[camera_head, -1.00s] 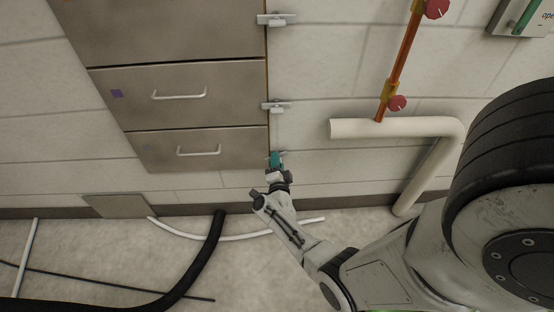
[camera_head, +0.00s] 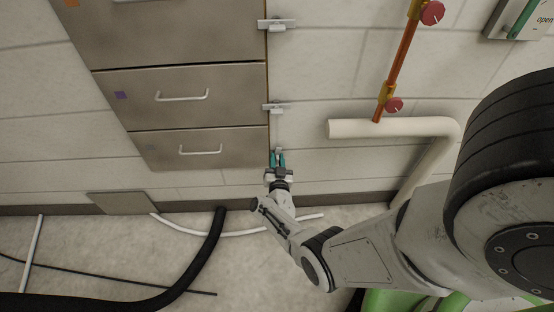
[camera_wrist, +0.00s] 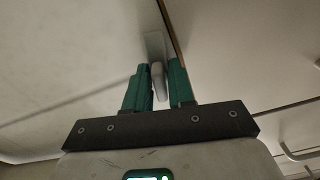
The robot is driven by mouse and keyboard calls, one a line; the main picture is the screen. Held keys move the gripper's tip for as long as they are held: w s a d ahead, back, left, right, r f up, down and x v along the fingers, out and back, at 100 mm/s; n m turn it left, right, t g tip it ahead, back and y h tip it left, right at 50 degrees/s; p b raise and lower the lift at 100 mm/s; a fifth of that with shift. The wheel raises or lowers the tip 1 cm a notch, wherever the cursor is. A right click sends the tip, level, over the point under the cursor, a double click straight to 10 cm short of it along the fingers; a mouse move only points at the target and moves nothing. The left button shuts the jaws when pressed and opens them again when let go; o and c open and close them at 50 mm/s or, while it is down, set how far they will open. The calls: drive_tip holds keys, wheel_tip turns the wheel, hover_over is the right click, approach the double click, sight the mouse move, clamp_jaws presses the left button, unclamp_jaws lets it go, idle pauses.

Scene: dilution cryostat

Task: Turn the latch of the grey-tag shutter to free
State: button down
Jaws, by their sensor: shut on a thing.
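The lowest shutter (camera_head: 205,150) is a plain grey-brown panel with a white bar handle. My gripper (camera_head: 278,157) is at this latch, low on the wall. In the wrist view my gripper's green fingers (camera_wrist: 159,88) stand on either side of the lever and are shut on it. The fingers hide most of the latch in the head view.
The shutter above has a purple tag (camera_head: 121,95), and its latch (camera_head: 277,107) lies across the panel edge. Another latch (camera_head: 276,24) is higher up. A cream pipe (camera_head: 380,128) and an orange pipe with red knobs (camera_head: 394,104) are to the right. A black hose (camera_head: 205,262) crosses the floor.

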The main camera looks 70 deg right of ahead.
drive_tip(key=shift+f+n, duration=0.1)
drive_tip(key=shift+n, duration=1)
drive_tip(key=c, duration=1.2)
unclamp_jaws()
drive_tip(key=shift+a, duration=0.15)
drive_tip(key=shift+s+a+r+p, duration=0.2)
drive_tip(key=shift+a+p, duration=0.2)
drive_tip(key=shift+p, duration=0.15)
drive_tip(key=shift+p+v, duration=2.15)
drive_tip(key=shift+v, duration=2.75)
drive_tip(key=shift+f, duration=0.2)
